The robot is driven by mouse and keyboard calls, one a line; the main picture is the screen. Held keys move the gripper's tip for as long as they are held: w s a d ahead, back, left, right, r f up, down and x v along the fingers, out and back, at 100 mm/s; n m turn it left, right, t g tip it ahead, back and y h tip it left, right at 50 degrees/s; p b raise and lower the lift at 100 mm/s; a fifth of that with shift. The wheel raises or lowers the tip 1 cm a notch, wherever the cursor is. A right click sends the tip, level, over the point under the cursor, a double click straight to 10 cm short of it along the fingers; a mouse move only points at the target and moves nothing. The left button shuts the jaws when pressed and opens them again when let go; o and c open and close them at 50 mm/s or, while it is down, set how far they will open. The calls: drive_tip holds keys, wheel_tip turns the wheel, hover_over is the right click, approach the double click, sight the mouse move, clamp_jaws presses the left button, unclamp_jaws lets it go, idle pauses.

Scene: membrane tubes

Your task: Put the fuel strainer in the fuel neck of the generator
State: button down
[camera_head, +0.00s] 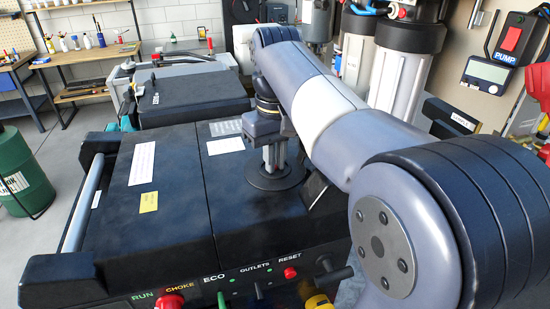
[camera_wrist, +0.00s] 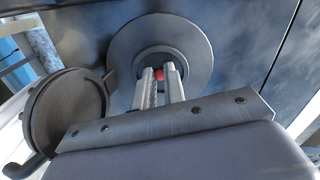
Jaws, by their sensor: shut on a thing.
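The generator (camera_head: 160,215) is a large black box with its top facing up. Its fuel neck (camera_head: 272,178) is a round grey collar on that top; in the wrist view the collar (camera_wrist: 202,50) lies directly beyond my fingertips. My gripper (camera_head: 274,160) points down over the neck. In the wrist view my gripper (camera_wrist: 159,78) is shut on a small red piece of the fuel strainer (camera_wrist: 159,74), at the collar's middle. The strainer's body is hidden by the fingers and the neck, so I cannot tell how deep it sits.
A round dark cap (camera_wrist: 65,112) stands open beside the neck. A control panel with a red choke knob (camera_head: 170,300) is on the generator's front, and a side handle (camera_head: 84,200) is at left. Another black machine (camera_head: 190,95) stands behind. A green drum (camera_head: 22,170) is at far left.

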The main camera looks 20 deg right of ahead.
sight(276, 167)
drive_tip(key=shift+f, duration=0.15)
drive_tip(key=c, duration=1.8)
unclamp_jaws()
drive_tip(key=shift+o, duration=0.2)
wheel_tip(276, 167, up, 12)
drive_tip(key=p, duration=0.2)
drive_tip(key=shift+r, duration=0.2)
drive_tip(key=shift+d, duration=0.1)
